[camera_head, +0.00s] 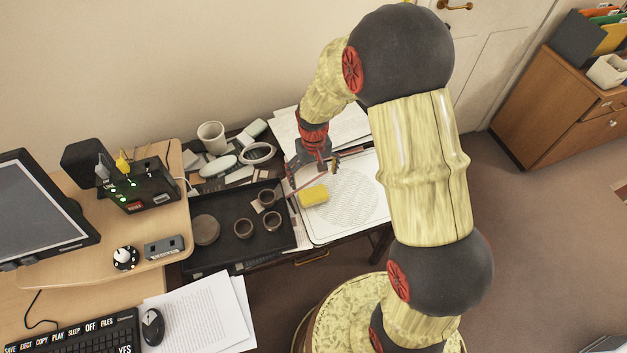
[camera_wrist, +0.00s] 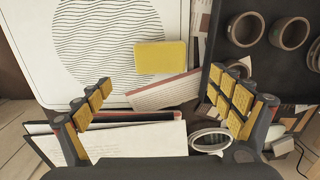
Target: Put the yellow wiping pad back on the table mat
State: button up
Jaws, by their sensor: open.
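The yellow wiping pad (camera_head: 313,195) lies flat at the left part of a white table mat (camera_head: 317,229) with a round wavy pattern. In the wrist view the pad (camera_wrist: 160,57) overlaps the edge of the wavy circle, close to the side of the mat (camera_wrist: 118,97). A printed card (camera_wrist: 165,94) lies right by the pad's lower edge. My gripper (camera_head: 322,168) is above the mat's back left part, near the pad. In the wrist view my gripper (camera_wrist: 166,92) is open and empty, with the pad ahead of its fingers.
A black tray (camera_head: 228,250) with several brown rings stands left of the mat. A mug (camera_head: 211,137), a white ring (camera_head: 258,152) and other small items crowd behind it. Papers (camera_head: 290,127) lie behind the mat. A monitor (camera_head: 40,210) and keyboard (camera_head: 75,335) are far left.

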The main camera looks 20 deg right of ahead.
jog(key=s+r+t, duration=0.1)
jog(key=s+r, duration=0.2)
jog(key=r, duration=0.7)
jog(key=s+r+t, duration=0.2)
jog(key=s+r, duration=0.1)
jog(key=r, duration=0.7)
jog(key=s+r+t, duration=0.2)
jog(key=s+r, duration=0.9)
jog(key=s, duration=0.5)
jog(key=shift+r+t, duration=0.25)
jog(key=shift+t, duration=0.05)
